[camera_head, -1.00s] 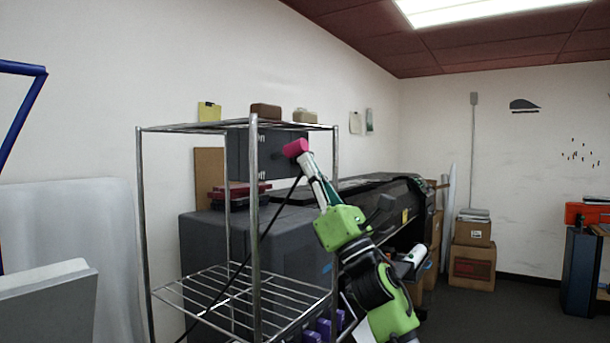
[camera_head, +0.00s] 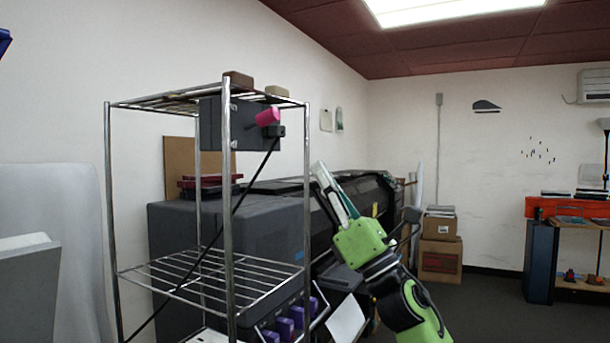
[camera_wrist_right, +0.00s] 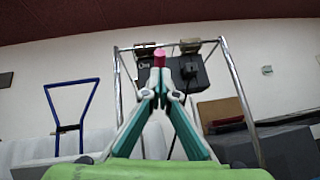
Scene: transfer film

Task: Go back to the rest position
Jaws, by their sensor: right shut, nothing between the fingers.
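My right gripper (camera_head: 318,168) is to the right of the metal rack in the head view, with its fingers pointing up and to the left. It is shut and empty. In the right wrist view the fingertips (camera_wrist_right: 160,90) meet just below the pink knob (camera_wrist_right: 159,57) in the picture. The pink knob (camera_head: 267,117) is on a dark box (camera_head: 215,125) on the rack. In the head view a clear gap separates the fingertips from the knob. My left gripper is not in view.
The wire rack (camera_head: 228,200) stands close on the left of my right arm. A large dark printer (camera_head: 190,225) is behind it. Cardboard boxes (camera_head: 438,262) stand at the far wall. Open floor (camera_head: 475,300) lies to the right.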

